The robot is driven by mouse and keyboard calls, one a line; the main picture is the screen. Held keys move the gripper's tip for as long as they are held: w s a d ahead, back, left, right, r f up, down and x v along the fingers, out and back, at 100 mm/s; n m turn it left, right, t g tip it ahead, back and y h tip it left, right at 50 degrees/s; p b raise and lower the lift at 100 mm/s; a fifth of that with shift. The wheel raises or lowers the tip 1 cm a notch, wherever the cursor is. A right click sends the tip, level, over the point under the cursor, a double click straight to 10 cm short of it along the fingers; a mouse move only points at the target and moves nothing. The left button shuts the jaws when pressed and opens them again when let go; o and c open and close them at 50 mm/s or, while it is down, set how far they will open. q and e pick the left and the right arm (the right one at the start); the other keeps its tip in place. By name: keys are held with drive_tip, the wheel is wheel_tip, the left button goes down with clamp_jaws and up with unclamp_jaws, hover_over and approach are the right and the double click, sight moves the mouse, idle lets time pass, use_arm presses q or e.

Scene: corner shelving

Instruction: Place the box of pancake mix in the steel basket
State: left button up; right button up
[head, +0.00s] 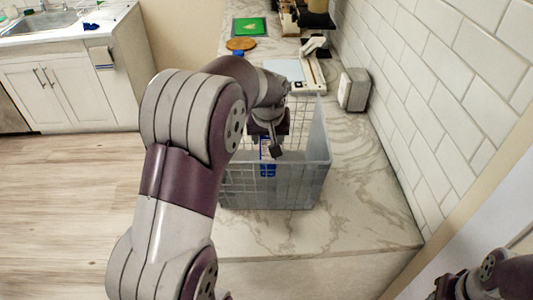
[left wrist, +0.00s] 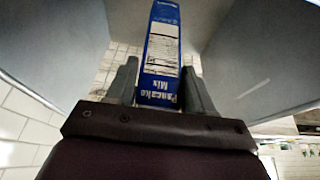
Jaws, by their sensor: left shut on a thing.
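The box of pancake mix (left wrist: 161,60) is blue and white and stands between the fingers of my left gripper (left wrist: 160,92) in the left wrist view. My left gripper (head: 268,148) is shut on it. In the head view, parts of the blue box (head: 267,169) show through the mesh of the grey steel basket (head: 290,200). The gripper and box are within the basket's outline. Basket walls (left wrist: 265,60) flank the box in the left wrist view. I cannot tell whether the box touches the basket floor. Part of my right arm shows at the lower right of the head view; its fingers are not clear.
The basket stands on a marble counter (head: 370,215) beside a white tiled wall (head: 440,90). Behind it are a white scale-like device (head: 297,85), a grey toaster-like box (head: 354,89), a round wooden board (head: 241,43) and a green board (head: 249,26). The counter in front is clear.

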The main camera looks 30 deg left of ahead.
sight(267, 148)
use_arm(q)
wheel_tip(267, 148, down, 3)
drive_tip(key=shift+a+f, duration=0.1)
drive_tip(key=shift+s+a+f, duration=0.15)
drive_tip(key=shift+s+f, duration=0.05)
drive_tip(key=shift+w+f, duration=0.1)
drive_tip(key=shift+f, duration=0.05)
drive_tip(key=o, duration=1.3)
drive_tip(key=v, duration=1.2)
drive_tip(key=shift+b, duration=0.4)
